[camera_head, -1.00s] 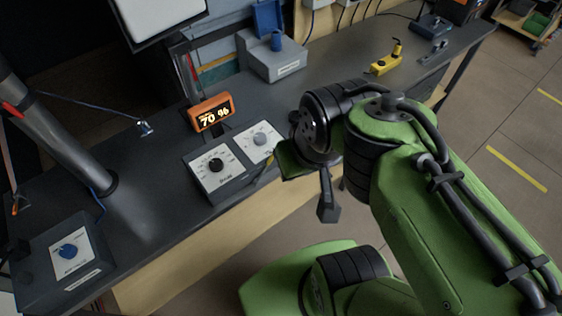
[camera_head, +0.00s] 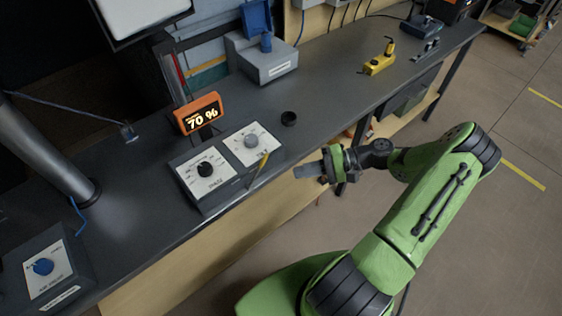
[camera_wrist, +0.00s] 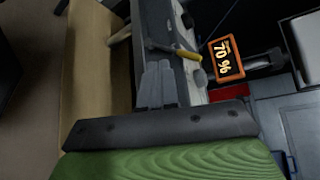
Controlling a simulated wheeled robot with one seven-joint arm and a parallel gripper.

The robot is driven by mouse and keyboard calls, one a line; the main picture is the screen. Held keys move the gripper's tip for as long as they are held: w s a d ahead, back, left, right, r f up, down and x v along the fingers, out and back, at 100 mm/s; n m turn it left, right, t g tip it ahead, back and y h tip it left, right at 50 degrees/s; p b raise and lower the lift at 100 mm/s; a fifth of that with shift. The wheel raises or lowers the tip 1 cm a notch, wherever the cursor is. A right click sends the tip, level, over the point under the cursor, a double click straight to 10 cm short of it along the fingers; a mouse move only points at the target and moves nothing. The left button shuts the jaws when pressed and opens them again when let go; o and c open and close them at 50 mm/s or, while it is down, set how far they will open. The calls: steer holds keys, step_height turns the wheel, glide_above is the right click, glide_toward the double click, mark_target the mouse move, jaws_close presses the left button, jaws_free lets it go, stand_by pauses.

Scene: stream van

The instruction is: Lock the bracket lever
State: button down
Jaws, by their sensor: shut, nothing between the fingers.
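A lever with a thin yellow handle (camera_head: 262,168) sticks out at the front right edge of the two-dial box (camera_head: 205,170). It also shows in the wrist view (camera_wrist: 185,52), beyond my fingertips. I cannot tell whether it is the bracket lever, or whether it is locked. A yellow fixture with a dark upright part (camera_head: 379,62) stands farther back on the bench. My gripper (camera_head: 300,171) is shut and empty, in front of the bench edge and right of the yellow handle, apart from it in the head view. Its grey fingers (camera_wrist: 157,85) are together in the wrist view.
An orange display reading 70 % (camera_head: 197,113) stands behind the dials. A blue-knob box (camera_head: 45,265) is at lower left. Floor right of the bench is clear.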

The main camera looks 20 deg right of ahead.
mark_target(258, 171)
steer(key=d+f+m+t+b, duration=0.1)
steer(key=d+f+m+t, duration=0.2)
steer(key=t, duration=0.6)
steer(key=d+m, duration=0.2)
steer(key=d, duration=0.1)
steer(key=shift+s+d+f+y, duration=0.25)
steer(key=shift+s+f+y, duration=0.15)
steer(key=s+a+r+p+x, duration=0.1)
steer(key=s+x, duration=0.1)
steer(key=x, duration=1.1)
steer(key=shift+a, duration=0.25)
steer(key=shift+r+p, duration=0.2)
steer(key=shift+p, duration=0.1)
